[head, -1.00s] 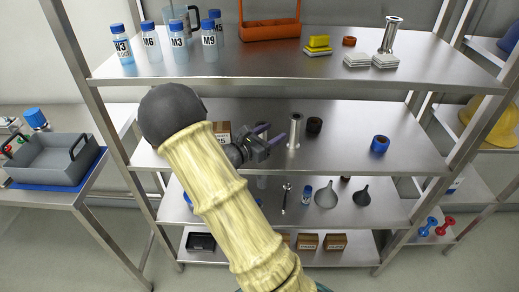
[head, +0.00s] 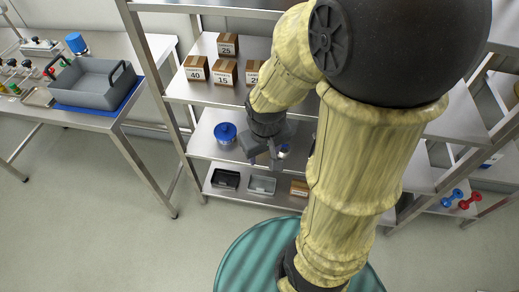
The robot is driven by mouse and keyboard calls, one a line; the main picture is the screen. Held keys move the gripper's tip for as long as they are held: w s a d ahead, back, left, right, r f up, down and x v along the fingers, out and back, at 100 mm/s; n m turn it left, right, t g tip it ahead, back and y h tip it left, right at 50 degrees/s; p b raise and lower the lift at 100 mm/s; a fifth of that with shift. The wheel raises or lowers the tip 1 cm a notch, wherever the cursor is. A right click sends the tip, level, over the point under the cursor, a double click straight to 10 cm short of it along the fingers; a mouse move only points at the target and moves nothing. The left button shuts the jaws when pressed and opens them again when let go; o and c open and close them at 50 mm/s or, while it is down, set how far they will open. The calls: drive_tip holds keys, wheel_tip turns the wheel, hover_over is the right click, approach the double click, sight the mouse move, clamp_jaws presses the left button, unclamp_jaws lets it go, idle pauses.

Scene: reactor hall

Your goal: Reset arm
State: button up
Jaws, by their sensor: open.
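My arm in its yellow cover fills the middle and right of the head view. My gripper (head: 264,161) hangs from the wrist and points down, in front of the steel shelf unit. It is open, with nothing seen between its fingers. A blue-lidded container (head: 225,132) stands on the shelf to its left. My arm hides much of the shelves on the right.
Small brown boxes (head: 196,68) stand on the shelf above. A black tray (head: 225,179) and a grey tray (head: 262,185) sit on the bottom shelf. A side table at left holds a grey bin (head: 92,85). The floor at lower left is clear.

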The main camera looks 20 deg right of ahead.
drive_tip(key=shift+a+r+m+t+y, duration=0.3)
drive_tip(key=shift+a+r+m, duration=0.15)
drive_tip(key=shift+a+m, duration=0.15)
drive_tip(key=p+v, duration=0.2)
drive_tip(key=w+p+v, duration=0.1)
drive_tip(key=p+v, duration=0.1)
idle(1.0)
